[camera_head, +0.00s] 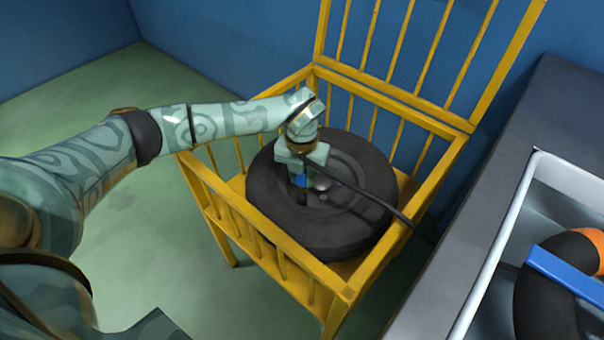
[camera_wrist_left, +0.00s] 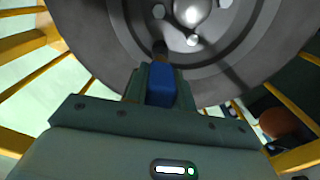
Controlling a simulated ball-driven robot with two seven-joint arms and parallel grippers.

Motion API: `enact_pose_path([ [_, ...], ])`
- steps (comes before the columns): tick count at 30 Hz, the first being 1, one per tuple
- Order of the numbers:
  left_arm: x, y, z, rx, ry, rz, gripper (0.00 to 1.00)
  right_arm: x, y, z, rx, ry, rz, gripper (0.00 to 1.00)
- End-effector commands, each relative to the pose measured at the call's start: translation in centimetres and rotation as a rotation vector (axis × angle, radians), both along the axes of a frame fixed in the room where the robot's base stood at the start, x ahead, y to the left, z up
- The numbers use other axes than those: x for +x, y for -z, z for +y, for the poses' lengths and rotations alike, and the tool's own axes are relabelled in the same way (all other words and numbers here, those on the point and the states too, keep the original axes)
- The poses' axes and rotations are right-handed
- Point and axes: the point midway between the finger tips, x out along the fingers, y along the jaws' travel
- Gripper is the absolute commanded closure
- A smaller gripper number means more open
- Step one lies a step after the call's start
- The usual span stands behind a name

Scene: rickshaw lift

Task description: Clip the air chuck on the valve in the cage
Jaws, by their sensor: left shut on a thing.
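My left gripper (camera_head: 301,180) is shut on the blue air chuck (camera_head: 301,182) and holds it over the wheel (camera_head: 355,225). In the left wrist view the blue chuck (camera_wrist_left: 161,85) sits between the fingers, with a dark tip (camera_wrist_left: 160,48) pointing at the wheel's grey disc. The wheel has a black tire and lies flat in the yellow cage (camera_head: 247,232). I cannot pick out the valve for certain, nor tell whether the chuck touches it. My right gripper is not in view.
A black hose (camera_head: 368,199) runs from near the gripper across the tire and over the cage's right rail. The cage's barred lid (camera_head: 420,75) stands open at the back. A grey bench (camera_head: 455,270) with a white-rimmed tray (camera_head: 500,240) is at right.

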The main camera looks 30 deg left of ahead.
Motion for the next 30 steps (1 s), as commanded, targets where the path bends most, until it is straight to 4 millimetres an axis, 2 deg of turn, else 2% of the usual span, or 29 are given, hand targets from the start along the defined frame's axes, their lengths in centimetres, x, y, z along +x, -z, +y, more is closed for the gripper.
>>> enact_pose_path([
  [30,0.0,1.5,0.0,0.000,0.000,0.000,0.97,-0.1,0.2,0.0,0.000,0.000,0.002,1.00],
])
